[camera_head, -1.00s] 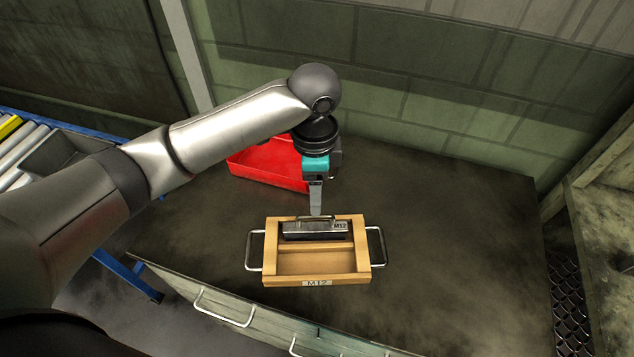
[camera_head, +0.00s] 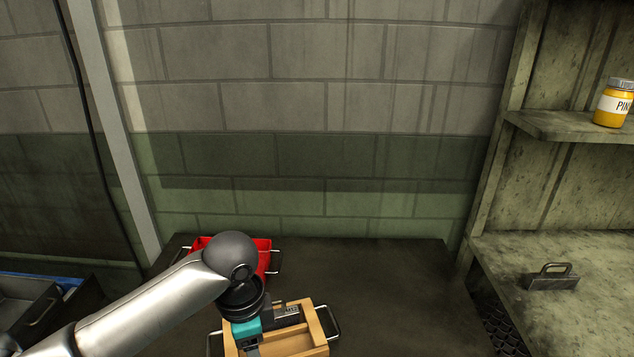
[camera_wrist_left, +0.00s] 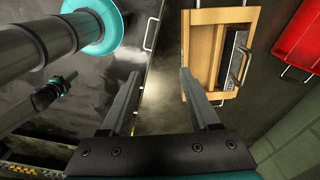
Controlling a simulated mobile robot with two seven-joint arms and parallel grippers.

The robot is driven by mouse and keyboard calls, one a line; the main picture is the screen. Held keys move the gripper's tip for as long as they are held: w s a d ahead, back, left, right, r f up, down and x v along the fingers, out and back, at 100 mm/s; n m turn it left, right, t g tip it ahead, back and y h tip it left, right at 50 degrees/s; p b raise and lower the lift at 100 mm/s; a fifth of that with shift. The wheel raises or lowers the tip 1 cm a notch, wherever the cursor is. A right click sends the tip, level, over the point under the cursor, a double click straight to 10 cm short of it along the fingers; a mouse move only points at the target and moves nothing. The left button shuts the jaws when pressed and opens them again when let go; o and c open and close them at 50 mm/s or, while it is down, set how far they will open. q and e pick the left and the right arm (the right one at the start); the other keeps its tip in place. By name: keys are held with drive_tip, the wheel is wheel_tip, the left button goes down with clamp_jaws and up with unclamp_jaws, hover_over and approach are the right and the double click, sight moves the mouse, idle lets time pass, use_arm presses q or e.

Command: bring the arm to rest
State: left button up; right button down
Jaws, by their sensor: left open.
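My left arm (camera_head: 150,305) comes in from the lower left in the head view. Its gripper (camera_head: 252,350) points down in front of the wooden tray (camera_head: 318,328), and its fingertips are cut off by the picture's lower edge. In the left wrist view my left gripper (camera_wrist_left: 166,84) is open, with nothing between its fingers. The wooden tray shows beside the right finger there (camera_wrist_left: 202,40), apart from the fingers as far as I can tell. A dark metal block with a handle (camera_wrist_left: 236,58) lies in it. My right gripper is not seen in the head view.
A red bin (camera_head: 262,250) stands behind the tray at the wall. A shelf (camera_head: 560,128) at the right holds a yellow jar (camera_head: 612,103); a metal block with a handle (camera_head: 553,278) lies on its lower board. The bench top (camera_head: 400,290) right of the tray is clear.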

drive_tip(key=w, duration=0.5)
use_arm(q)
drive_tip(key=s+d+f+n+t+h, duration=0.2)
drive_tip(key=s+d+f+n+h, duration=0.15)
drive_tip(key=s+d, duration=0.25)
drive_tip(key=s+a+f+n+t+y, duration=0.1)
drive_tip(key=s+a+f+n+y, duration=0.25)
drive_tip(key=s+a+n, duration=0.75)
wheel_tip(320, 180, down, 25)
drive_tip(key=m+b, duration=0.2)
drive_tip(key=b, duration=0.2)
drive_tip(key=s+a+f+g+b, duration=0.2)
drive_tip(key=s+a+f+b, duration=0.1)
drive_tip(key=s+f, duration=1.3)
wheel_tip(320, 180, down, 3)
drive_tip(key=shift+a+r+b, duration=0.15)
drive_tip(key=shift+r+b, duration=0.05)
drive_tip(key=shift+b, duration=0.65)
use_arm(e)
wheel_tip(320, 180, down, 9)
drive_tip(key=s, duration=0.2)
drive_tip(key=shift+r, duration=0.15)
use_arm(q)
drive_tip(key=shift+m, duration=0.25)
